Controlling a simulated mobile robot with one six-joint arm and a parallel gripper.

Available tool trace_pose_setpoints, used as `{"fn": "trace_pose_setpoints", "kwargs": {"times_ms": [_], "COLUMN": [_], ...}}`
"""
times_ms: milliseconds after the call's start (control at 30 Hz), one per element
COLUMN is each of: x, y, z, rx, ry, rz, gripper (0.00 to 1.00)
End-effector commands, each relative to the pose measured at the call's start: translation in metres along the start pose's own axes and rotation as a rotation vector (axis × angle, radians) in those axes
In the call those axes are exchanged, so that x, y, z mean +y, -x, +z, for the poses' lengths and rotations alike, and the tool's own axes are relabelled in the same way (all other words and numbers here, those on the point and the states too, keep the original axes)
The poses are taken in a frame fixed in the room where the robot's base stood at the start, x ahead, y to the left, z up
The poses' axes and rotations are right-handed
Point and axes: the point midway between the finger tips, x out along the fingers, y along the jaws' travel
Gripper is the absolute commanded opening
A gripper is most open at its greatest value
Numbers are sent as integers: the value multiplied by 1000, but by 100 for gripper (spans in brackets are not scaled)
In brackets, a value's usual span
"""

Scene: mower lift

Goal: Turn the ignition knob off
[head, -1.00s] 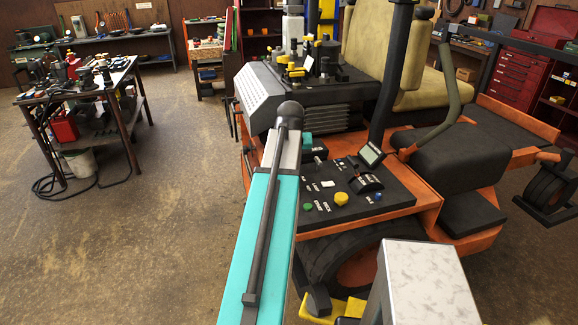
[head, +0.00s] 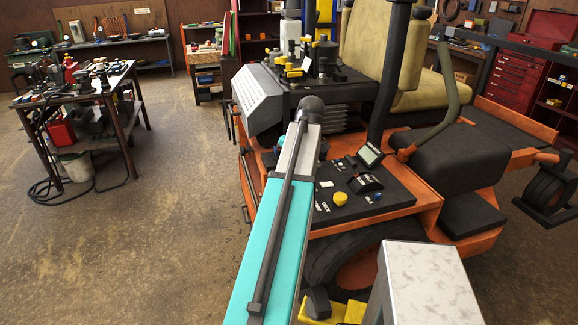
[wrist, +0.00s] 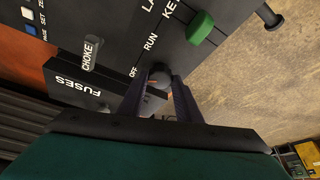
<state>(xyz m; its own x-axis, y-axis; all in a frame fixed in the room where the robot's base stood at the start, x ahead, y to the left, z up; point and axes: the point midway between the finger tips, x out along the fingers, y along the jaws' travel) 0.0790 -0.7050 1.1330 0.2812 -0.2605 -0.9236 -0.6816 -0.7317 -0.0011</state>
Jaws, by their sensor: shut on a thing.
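In the head view my own arm hides the gripper and the knob; the panel's right part (head: 395,197) shows beside the arm.
A green knob (wrist: 201,27) sits close to the fingers, with a CHOKE lever (wrist: 92,52) and a FUSES box (wrist: 75,90) on the other side. The head view shows a yellow button (head: 340,198), a small display (head: 370,155) and the mower's seat (head: 385,45). Open floor lies left.

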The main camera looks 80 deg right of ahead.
Motion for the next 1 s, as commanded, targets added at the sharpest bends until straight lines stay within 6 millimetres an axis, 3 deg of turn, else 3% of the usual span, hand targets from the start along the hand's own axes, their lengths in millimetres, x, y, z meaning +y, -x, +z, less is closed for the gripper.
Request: {"fn": "trace_pose_setpoints", "kwargs": {"times_ms": [467,500,600,1000], "x": [-3,-3,-3,-1], "y": [-1,-1,-1,1], "z": [-2,-2,-2,-1], "rx": [2,2,1,1], "ry": [25,25,24,21], "rz": [-15,-15,-13,-9], "gripper": [8,34,49,49]}}
